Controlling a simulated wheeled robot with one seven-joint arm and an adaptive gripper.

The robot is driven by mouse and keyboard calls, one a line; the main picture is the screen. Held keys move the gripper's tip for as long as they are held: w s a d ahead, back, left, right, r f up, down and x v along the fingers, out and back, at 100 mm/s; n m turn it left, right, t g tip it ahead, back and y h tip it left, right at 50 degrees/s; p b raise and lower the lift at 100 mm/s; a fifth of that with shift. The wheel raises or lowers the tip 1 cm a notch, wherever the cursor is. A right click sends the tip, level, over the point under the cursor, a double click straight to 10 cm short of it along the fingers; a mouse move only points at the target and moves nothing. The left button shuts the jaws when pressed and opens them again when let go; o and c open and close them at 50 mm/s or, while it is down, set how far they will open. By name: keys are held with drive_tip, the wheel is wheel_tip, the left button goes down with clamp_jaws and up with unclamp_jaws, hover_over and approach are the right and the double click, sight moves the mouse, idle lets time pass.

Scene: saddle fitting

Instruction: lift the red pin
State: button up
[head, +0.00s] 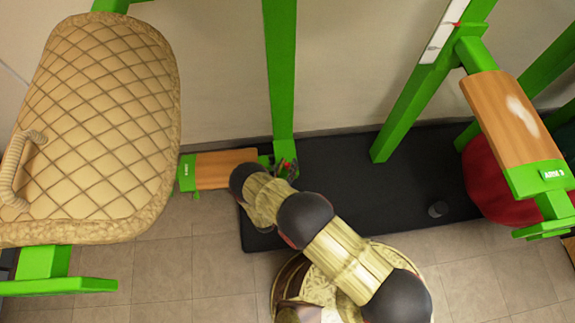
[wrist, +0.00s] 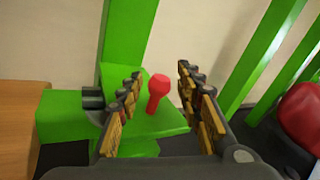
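The red pin (wrist: 157,92) shows in the wrist view, standing up from a green bracket plate (wrist: 165,125) next to a green post. My gripper (wrist: 158,85) is open, with one finger on each side of the pin. A gap shows between the pin and each finger; the left finger is the nearer one. In the head view my arm reaches to the foot of the green post, and my gripper (head: 284,168) is small there.
A wooden arm (head: 225,169) joins the bracket on the left. A quilted tan saddle pad (head: 105,120) stands at far left. Green posts (head: 280,70) rise from a black mat (head: 340,165). A second wooden arm (head: 515,120) and a red rounded object (head: 492,185) are at right.

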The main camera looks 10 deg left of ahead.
drive_tip(key=shift+c, duration=1.2)
clamp_jaws()
